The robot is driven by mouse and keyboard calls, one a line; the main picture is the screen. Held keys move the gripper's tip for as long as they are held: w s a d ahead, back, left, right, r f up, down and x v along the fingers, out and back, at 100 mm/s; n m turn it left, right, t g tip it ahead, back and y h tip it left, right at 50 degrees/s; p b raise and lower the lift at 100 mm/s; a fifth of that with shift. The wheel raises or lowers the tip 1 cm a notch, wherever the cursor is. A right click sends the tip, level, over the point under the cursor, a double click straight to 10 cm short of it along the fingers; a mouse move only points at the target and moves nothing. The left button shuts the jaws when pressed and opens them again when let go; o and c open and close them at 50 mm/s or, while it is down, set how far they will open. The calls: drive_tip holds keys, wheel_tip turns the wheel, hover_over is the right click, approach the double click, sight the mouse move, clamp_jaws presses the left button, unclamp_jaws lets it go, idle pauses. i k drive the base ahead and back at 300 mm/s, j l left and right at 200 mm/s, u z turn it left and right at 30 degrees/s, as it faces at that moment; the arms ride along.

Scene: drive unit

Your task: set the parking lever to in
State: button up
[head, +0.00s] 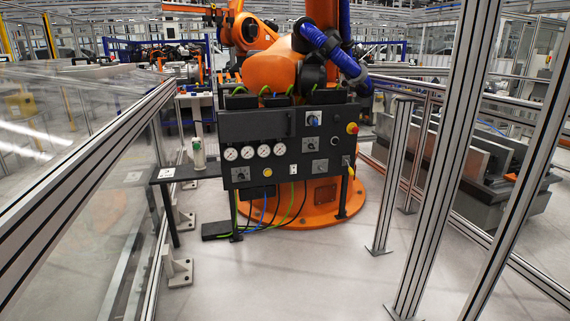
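A dark control panel (262,126) stands on legs ahead of me, in front of a large orange robot arm. On its right side are several small rotary-type switches on light plates, among them an upper one (313,118), a middle one (309,144) and a lower one (319,167). I cannot tell which control, if any, is the parking lever; labels and settings are too small to read. My gripper is not in view.
A red emergency button (352,128) sits at the panel's right. A glass fence (95,190) runs along the left, and metal posts (448,160) stand at right. The floor (260,280) before the panel is clear.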

sight(350, 170)
drive_tip(key=i, duration=3.8)
drive_tip(key=i+j+z, duration=0.1)
drive_tip(key=i+z, duration=0.2)
drive_tip(key=i, duration=0.25)
